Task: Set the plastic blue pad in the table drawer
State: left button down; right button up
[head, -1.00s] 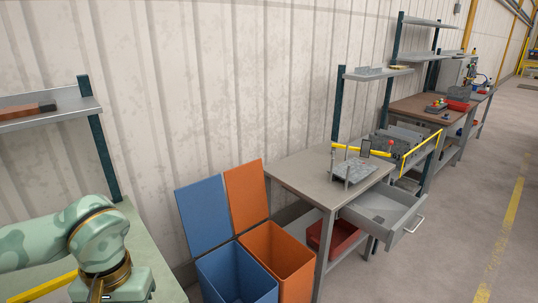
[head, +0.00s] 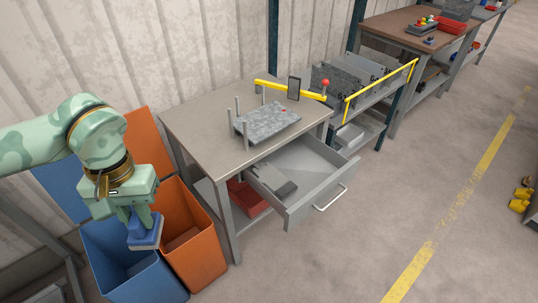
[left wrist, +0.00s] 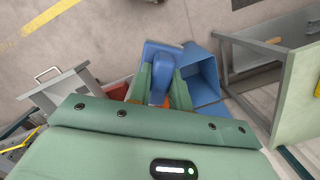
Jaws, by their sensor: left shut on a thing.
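The blue pad (head: 145,232), a block with a paler underside, hangs from my left gripper (head: 138,212), which is shut on it. In the head view they are over the blue bin. In the left wrist view, the pad's raised blue grip (left wrist: 160,85) is between the fingers of my left gripper (left wrist: 159,88), above its wider flat part (left wrist: 160,50). The table drawer (head: 318,165) is pulled open to the right of the gripper, with a grey item (head: 271,181) at its left end. My right gripper is not in view.
A grey block with upright posts (head: 268,122) sits on the tabletop. A red box (head: 250,198) is below. The floor right of the drawer is clear.

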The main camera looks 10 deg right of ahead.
aim_at(297, 177)
jog(key=i+l, duration=0.15)
jog(key=l, duration=0.25)
jog(key=i+l, duration=0.1)
jog(key=l, duration=0.35)
jog(key=i+l, duration=0.15)
jog(key=l, duration=0.25)
jog(key=i+l, duration=0.15)
jog(key=l, duration=0.3)
jog(key=i, duration=0.75)
